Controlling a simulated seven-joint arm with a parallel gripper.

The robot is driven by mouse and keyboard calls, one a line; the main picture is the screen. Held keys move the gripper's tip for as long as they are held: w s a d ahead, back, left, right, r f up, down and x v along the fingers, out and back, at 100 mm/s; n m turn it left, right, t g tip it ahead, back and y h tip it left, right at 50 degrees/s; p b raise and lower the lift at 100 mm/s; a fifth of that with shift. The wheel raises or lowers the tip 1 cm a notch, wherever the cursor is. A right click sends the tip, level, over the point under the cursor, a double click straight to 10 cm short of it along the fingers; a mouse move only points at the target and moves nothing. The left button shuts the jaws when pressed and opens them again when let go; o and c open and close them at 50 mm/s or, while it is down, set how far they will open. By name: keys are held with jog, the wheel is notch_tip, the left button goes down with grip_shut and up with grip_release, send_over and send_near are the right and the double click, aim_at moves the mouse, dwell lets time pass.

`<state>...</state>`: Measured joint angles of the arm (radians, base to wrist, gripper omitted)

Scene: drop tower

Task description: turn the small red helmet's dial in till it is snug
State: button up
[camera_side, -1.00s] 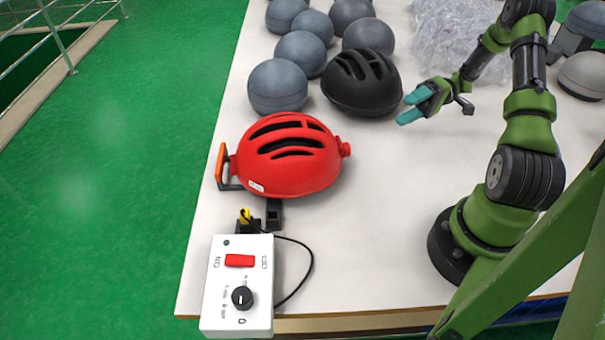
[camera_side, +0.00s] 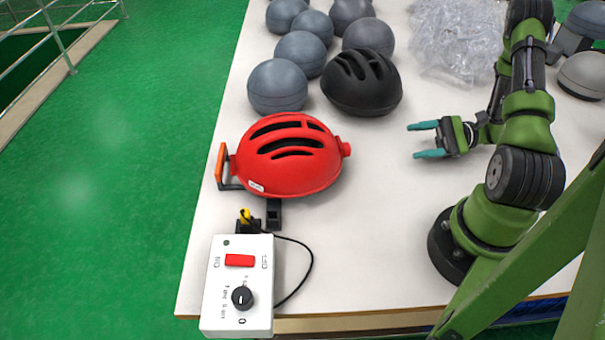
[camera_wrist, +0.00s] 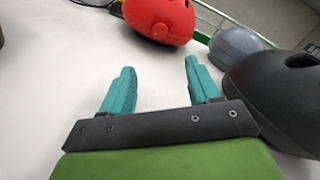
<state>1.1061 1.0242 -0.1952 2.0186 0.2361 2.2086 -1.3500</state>
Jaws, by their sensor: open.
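The red helmet (camera_side: 290,160) sits on the white table in the side view, slotted on top, with an orange-and-black bracket at its left. Its small red dial (camera_side: 345,149) sticks out on the right, towards my gripper. My gripper (camera_side: 424,140) is open and empty, to the right of the dial and apart from it, with teal fingers pointing left. In the wrist view the helmet (camera_wrist: 165,12) shows at the top, cut off by the frame, and the dial (camera_wrist: 160,31) faces the camera. Both fingers (camera_wrist: 158,85) are spread with bare table between them.
A black helmet (camera_side: 362,85) stands behind the red one, and its side is close on the right in the wrist view (camera_wrist: 285,95). Several grey domes (camera_side: 277,86) stand at the back. A white control box (camera_side: 238,285) sits at the front left. The table between gripper and dial is clear.

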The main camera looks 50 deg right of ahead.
aim_at(350, 149)
jog(key=x, duration=1.6)
jog(key=shift+w+a, duration=0.2)
jog(key=shift+a, duration=0.1)
jog(key=shift+c, duration=0.4)
jog(key=c, duration=1)
